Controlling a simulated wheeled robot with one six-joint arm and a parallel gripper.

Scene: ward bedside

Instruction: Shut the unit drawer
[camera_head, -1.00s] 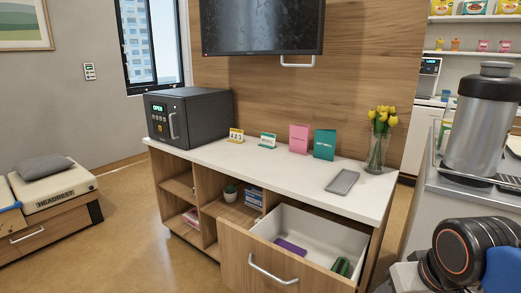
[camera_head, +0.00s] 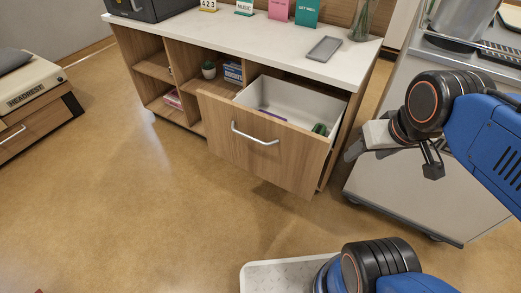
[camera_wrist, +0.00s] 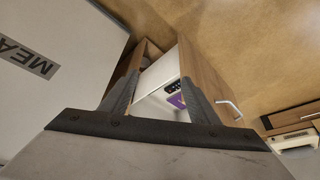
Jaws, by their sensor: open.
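The unit drawer (camera_head: 262,142) stands pulled out of the wooden unit, with a wood front and white inside. Its silver bar handle (camera_head: 255,133) is on the front. A purple item (camera_head: 272,115) and a green item (camera_head: 320,129) lie inside it. My gripper (camera_head: 352,150) is right of the drawer, beside the grey trolley, and touches nothing that I can see. In the wrist view the two dark fingers (camera_wrist: 158,92) are apart, with the open drawer (camera_wrist: 160,72) beyond and between them. The handle (camera_wrist: 229,108) shows right of the fingers there.
The unit's white top (camera_head: 270,45) holds a grey tray (camera_head: 324,48), cards and a vase. Open shelves with a small plant (camera_head: 208,69) are left of the drawer. A grey trolley (camera_head: 415,190) stands close on the right. The floor (camera_head: 150,200) before the drawer is clear.

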